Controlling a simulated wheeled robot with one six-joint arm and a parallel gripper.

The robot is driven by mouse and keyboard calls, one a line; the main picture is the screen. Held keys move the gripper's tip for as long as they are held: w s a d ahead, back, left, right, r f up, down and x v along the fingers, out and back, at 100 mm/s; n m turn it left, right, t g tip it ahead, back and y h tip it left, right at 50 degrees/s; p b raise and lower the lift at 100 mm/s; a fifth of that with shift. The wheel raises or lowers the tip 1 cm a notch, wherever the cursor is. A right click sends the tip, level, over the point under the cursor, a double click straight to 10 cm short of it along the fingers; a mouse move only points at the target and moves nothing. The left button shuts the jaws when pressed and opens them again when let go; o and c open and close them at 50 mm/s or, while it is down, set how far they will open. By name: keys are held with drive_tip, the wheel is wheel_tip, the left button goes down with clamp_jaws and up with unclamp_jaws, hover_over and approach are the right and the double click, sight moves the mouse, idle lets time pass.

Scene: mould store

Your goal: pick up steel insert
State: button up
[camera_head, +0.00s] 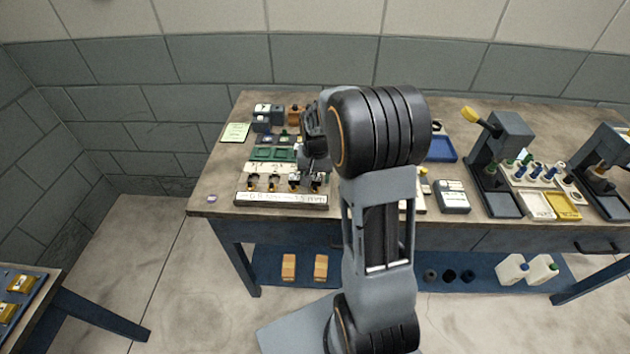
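My gripper (307,183) points down over the right end of a pale labelled rack (262,198) near the front edge of the workbench. Several small dark and brass-coloured pieces (274,183) stand in a row along this rack. I cannot tell which of them, if any, is the steel insert. The gripper's fingertips are at or just above the right-hand pieces. They are too small and dark to show whether they are open, shut or touching anything. My arm hides the bench to the right of the gripper.
A green tray (262,154) and dark blocks (268,112) stand behind the rack. A small pale piece (211,198) lies by the bench's left front corner. A blue tray (441,150), a grey box (452,196) and a press (498,165) stand to the right.

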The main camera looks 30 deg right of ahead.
drive_tip(key=c, duration=1)
drive_tip(key=shift+r, duration=0.1)
